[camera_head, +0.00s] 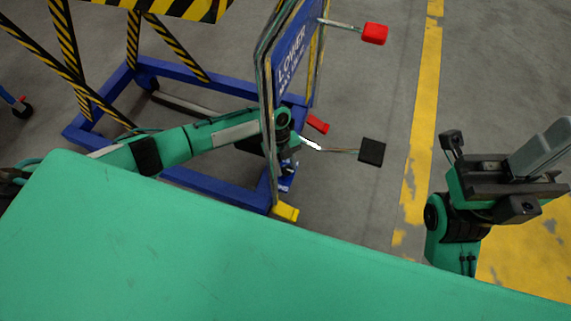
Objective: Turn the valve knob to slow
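A blue panel (291,62) with the word "LOWER" stands nearly edge-on to me at the upper centre. I cannot clearly make out the valve knob or its setting. My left gripper (296,146) is at the lower part of the panel's right side, its arm reaching in from the left. It is small and dark there, so its fingers and anything between them cannot be told apart. My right gripper (541,148) is at the right edge, apart from the panel; its two grey fingers lie together, with nothing seen between them.
A red-ended lever (375,33) and a black-ended lever (372,152) stick out right from the panel. A small red handle (318,124) is near my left gripper. A blue frame (215,186) carries the panel. Floor between panel and yellow line (424,100) is clear.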

